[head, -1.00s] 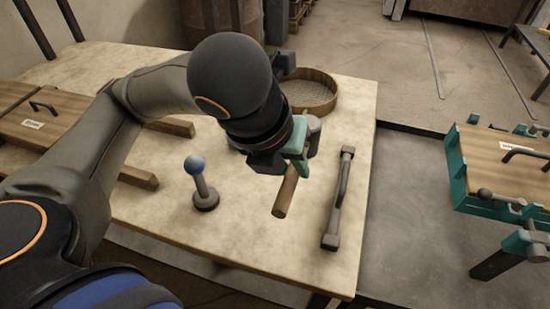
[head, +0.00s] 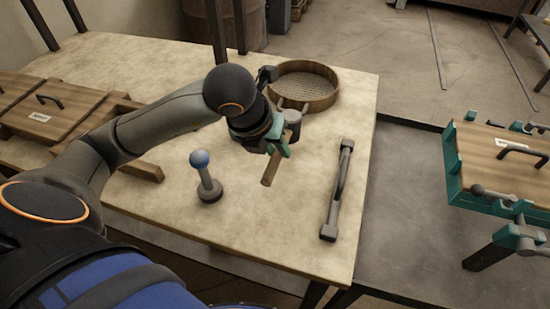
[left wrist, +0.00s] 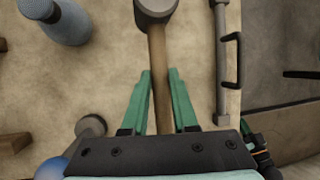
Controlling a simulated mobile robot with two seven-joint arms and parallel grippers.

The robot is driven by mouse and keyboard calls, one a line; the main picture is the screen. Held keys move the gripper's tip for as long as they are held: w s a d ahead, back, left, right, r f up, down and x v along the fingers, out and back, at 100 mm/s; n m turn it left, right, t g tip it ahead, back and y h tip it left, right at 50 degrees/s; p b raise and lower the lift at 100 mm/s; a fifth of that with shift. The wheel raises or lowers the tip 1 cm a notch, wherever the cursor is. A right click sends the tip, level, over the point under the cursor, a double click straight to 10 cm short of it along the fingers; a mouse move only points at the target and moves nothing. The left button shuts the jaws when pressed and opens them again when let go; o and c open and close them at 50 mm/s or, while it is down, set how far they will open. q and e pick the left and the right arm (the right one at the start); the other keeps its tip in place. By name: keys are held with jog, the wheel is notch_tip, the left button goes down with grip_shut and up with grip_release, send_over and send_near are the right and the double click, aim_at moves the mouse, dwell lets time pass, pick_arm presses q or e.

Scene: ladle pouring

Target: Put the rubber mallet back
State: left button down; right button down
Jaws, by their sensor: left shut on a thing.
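The rubber mallet has a grey head (head: 293,117) and a wooden handle (head: 270,170). In the left wrist view the handle (left wrist: 159,55) runs between the two teal fingers (left wrist: 160,90), with the head (left wrist: 155,10) at the top edge. I cannot tell whether the mallet touches the table. My right gripper is not in view.
On the pale table (head: 270,215) are a round sieve (head: 310,92) behind the mallet, a blue-knobbed rammer (head: 206,183) left and a grey bar with a handle (head: 337,195) right. Wooden boxes (head: 70,120) are at left. A teal-framed box (head: 505,165) stands apart at right.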

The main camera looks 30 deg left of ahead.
aim_at(275, 159)
pick_arm(q)
jog(key=shift+w+a+f, duration=0.15)
jog(key=shift+w+f, duration=0.05)
jog(key=shift+f, duration=0.05)
jog(key=shift+w+a+f, duration=0.1)
jog(key=shift+f, duration=0.8)
jog(key=shift+w+a+f, duration=0.1)
jog(key=shift+f, duration=0.8)
jog(key=c, duration=0.7)
grip_release()
jog(key=p+v, duration=0.1)
jog(key=v, duration=1.1)
jog(key=shift+p, duration=0.3)
